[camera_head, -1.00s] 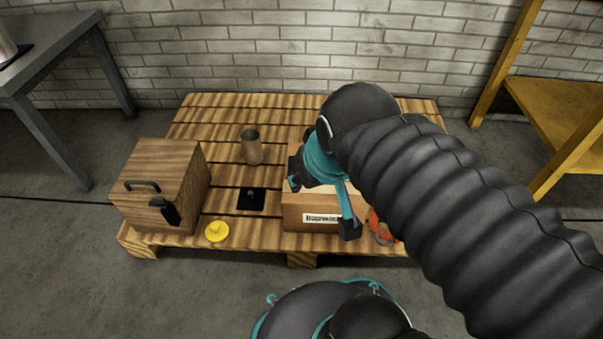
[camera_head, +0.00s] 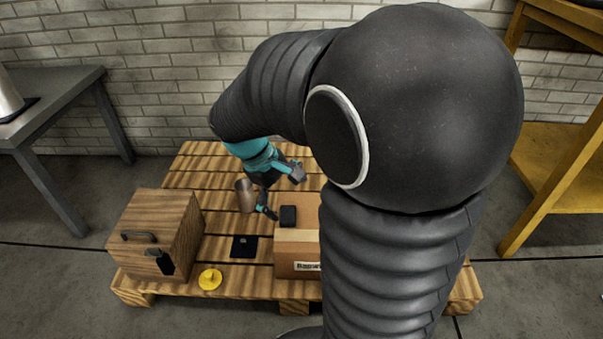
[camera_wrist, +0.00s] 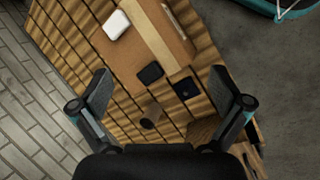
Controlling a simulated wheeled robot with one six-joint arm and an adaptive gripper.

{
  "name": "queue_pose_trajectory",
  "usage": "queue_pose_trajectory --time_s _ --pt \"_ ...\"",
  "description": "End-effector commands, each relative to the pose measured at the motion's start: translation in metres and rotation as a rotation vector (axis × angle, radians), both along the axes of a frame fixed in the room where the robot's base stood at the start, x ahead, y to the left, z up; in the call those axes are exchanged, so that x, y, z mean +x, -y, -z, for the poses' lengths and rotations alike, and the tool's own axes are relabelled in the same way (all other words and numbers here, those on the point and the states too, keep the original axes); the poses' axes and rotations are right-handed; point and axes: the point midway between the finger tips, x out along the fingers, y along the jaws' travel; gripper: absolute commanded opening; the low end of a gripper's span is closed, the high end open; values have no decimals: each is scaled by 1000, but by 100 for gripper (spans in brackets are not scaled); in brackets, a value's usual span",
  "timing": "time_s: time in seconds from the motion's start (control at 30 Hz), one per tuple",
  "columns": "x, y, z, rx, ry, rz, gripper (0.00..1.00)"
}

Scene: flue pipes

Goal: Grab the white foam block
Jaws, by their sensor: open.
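The white foam block (camera_wrist: 116,25) shows in the wrist view, upper left of centre. It appears to lie on the cardboard box (camera_wrist: 160,45), near one edge of its top. In the head view my arm hides it. My gripper (camera_wrist: 166,97) is open and empty, its fingers spread wide to either side of the wrist view. The block lies beyond the fingertips, off toward the left one, and nothing is between the fingers' pads. In the head view my gripper (camera_head: 283,192) is above the back part of the pallet, near the cup and the cardboard box.
A black block (camera_head: 288,216) lies on the cardboard box. A brown cup (camera_head: 245,196), a black square plate (camera_head: 244,247) and a yellow disc (camera_head: 210,280) are on the wooden pallet (camera_head: 240,288). A wooden box with a handle (camera_head: 160,232) stands at left. A brick wall is behind.

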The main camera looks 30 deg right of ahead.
Motion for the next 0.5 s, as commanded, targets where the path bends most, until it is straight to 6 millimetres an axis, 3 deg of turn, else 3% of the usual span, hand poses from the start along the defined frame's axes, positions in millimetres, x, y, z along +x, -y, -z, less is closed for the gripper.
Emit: queue_pose_trajectory --time_s 0.27,0.5 --pt "44 31 39 -137 -273 -125 100" --pt "74 56 84 -246 -504 -239 100"
